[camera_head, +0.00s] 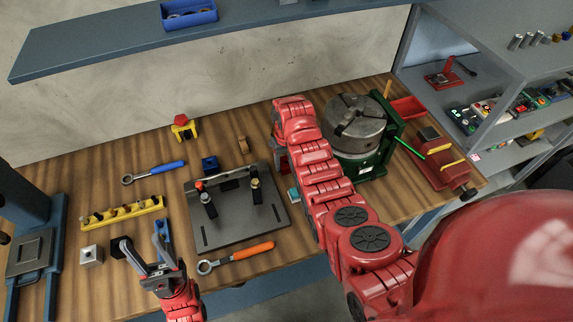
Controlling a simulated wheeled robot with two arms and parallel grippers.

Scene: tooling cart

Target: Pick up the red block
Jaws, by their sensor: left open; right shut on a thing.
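My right arm reaches over the back of the bench, and its gripper (283,165) points down behind the wrist, right of the grey fixture plate. It is shut on a small red piece (281,157), apparently the red block. The arm and fingers hide most of it, so its shape and its height above the bench are unclear. My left gripper (140,241) is open and empty at the front left, with its fingers spread near a small blue part. Another red piece (180,119) sits on a yellow holder near the wall.
The grey fixture plate (240,228) with clamps takes up the middle. A chuck (355,122) on a green base and a red vise (437,165) stand right. Blue-handled (165,167) and orange-handled (250,251) wrenches and a yellow rack (122,213) lie left. A shelf (250,22) hangs above.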

